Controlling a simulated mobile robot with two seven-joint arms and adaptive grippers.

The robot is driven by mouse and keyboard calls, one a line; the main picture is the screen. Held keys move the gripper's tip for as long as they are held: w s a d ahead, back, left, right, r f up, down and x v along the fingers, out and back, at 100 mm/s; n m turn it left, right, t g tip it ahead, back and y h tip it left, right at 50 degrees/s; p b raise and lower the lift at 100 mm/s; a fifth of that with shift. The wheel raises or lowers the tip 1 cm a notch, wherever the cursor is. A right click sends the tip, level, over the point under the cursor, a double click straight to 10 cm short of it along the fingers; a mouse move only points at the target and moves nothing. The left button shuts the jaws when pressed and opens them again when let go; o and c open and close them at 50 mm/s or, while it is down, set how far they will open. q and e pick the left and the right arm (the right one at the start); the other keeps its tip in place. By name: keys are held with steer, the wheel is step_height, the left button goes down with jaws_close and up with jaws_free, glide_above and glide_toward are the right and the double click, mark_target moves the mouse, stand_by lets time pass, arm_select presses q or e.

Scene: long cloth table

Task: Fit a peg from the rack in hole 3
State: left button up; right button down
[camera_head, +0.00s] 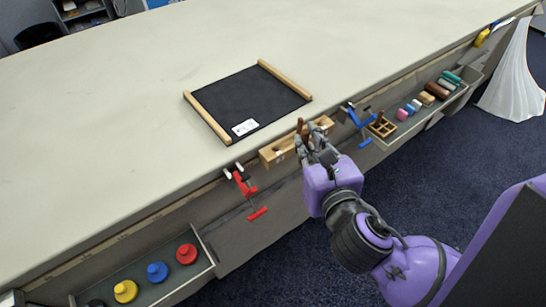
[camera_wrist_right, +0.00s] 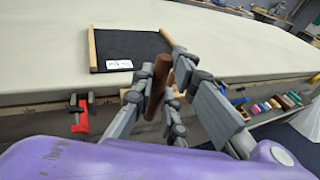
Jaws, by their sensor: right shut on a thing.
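My right gripper (camera_head: 304,138) is shut on a brown peg (camera_wrist_right: 157,88), which stands close to upright between the fingers, slightly tilted in the wrist view. The peg's top (camera_head: 300,124) also shows in the head view. A light wooden block (camera_head: 274,153) with holes sits at the table's front edge, and the gripper is over or just in front of it. My fingers hide part of the block, so I cannot tell whether the peg touches it or which hole is hole 3. A small wooden rack with compartments (camera_head: 382,127) stands in the right tray. My left gripper is not in view.
A red clamp (camera_head: 245,188) and a blue clamp (camera_head: 358,122) flank the block. A black mat (camera_head: 246,98) with wooden side strips lies behind it. Trays below the edge hold coloured knobs (camera_head: 157,271) and several coloured blocks (camera_head: 427,98). Most of the tabletop is clear.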

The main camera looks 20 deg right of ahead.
steer(key=shift+d, duration=0.2)
steer(key=w+a+f, duration=0.1)
steer(key=w+f, duration=0.2)
steer(key=w, duration=0.1)
steer(key=w+f+b, duration=0.1)
steer(key=w+f, duration=0.2)
steer(key=w, duration=0.2)
steer(key=w+a+f+b, duration=0.1)
steer(key=w+f, duration=0.2)
steer(key=w, duration=0.1)
steer(key=shift+w+a+f, duration=0.2)
steer(key=shift+a+f, duration=0.15)
steer(key=f, duration=0.3)
steer(key=shift+w+f+b, duration=0.2)
steer(key=shift+f+b, duration=0.1)
steer(key=shift+b, duration=0.05)
steer(key=shift+r, duration=0.1)
